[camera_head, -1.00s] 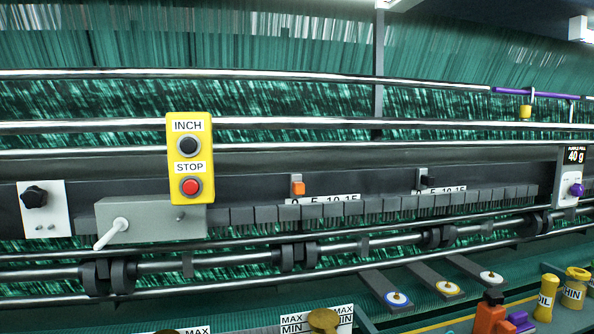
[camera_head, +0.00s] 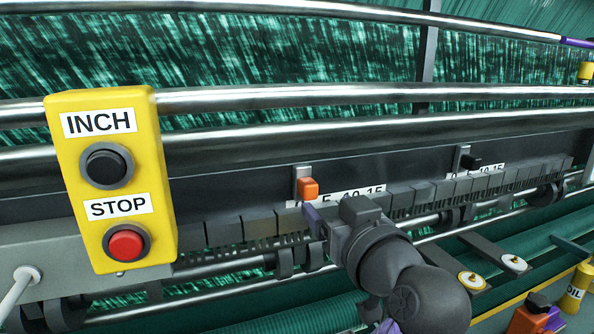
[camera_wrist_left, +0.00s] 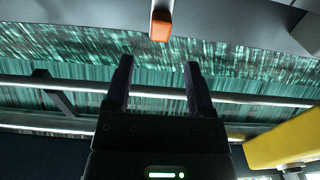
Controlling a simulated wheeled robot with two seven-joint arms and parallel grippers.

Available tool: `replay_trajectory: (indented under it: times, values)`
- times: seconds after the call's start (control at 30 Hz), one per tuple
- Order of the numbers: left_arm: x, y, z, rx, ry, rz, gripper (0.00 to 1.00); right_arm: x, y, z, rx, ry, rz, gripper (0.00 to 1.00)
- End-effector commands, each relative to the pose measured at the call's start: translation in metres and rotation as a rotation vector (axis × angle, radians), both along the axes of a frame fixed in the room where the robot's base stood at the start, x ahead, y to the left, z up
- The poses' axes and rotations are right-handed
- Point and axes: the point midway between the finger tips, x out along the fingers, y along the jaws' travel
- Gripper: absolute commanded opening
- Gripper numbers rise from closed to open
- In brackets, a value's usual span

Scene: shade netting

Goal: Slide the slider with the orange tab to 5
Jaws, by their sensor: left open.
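The slider's orange tab (camera_head: 308,187) sits at the left end of its white scale (camera_head: 350,194), near the 0 mark. The 0 is partly hidden; 5, 10 and 15 run to the right. My left gripper (camera_head: 318,219) is just below and slightly right of the tab, apart from it, and its fingers are small in this view. In the left wrist view the gripper (camera_wrist_left: 160,75) is open and empty, with the orange tab (camera_wrist_left: 160,25) beyond and between the two fingertips. My right gripper does not show.
A second slider with a black tab (camera_head: 473,163) stands to the right on its own scale. A yellow INCH/STOP box (camera_head: 112,180) juts out at left. Metal rails (camera_head: 400,95) run above, and a row of dark blocks (camera_head: 420,194) lies below the scales.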

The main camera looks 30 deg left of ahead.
Motion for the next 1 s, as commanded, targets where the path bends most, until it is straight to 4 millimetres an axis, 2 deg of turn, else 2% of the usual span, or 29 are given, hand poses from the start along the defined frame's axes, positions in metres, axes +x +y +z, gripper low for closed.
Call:
replay_trajectory:
  times: [0.1, 0.3, 0.47, 0.7, 0.77, 1.0]
  values:
    - [0.018, 0.021, 0.005, 0.005, 0.003, 0.005, 0.71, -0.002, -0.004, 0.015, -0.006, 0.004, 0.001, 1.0]
    - [0.047, 0.055, 0.004, 0.003, 0.002, 0.003, 0.71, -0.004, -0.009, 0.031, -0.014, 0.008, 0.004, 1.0]
    - [0.059, 0.066, 0.002, 0.001, 0.001, 0.0, 0.71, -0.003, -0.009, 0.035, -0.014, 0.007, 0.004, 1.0]
    - [0.06, 0.068, 0.0, -0.001, 0.002, -0.001, 0.71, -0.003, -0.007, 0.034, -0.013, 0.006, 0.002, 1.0]
    - [0.06, 0.068, 0.0, -0.001, 0.002, -0.001, 0.6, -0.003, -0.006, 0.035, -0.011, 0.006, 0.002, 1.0]
    - [0.06, 0.067, 0.0, 0.0, 0.001, -0.001, 0.09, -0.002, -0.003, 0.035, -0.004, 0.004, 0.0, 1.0]
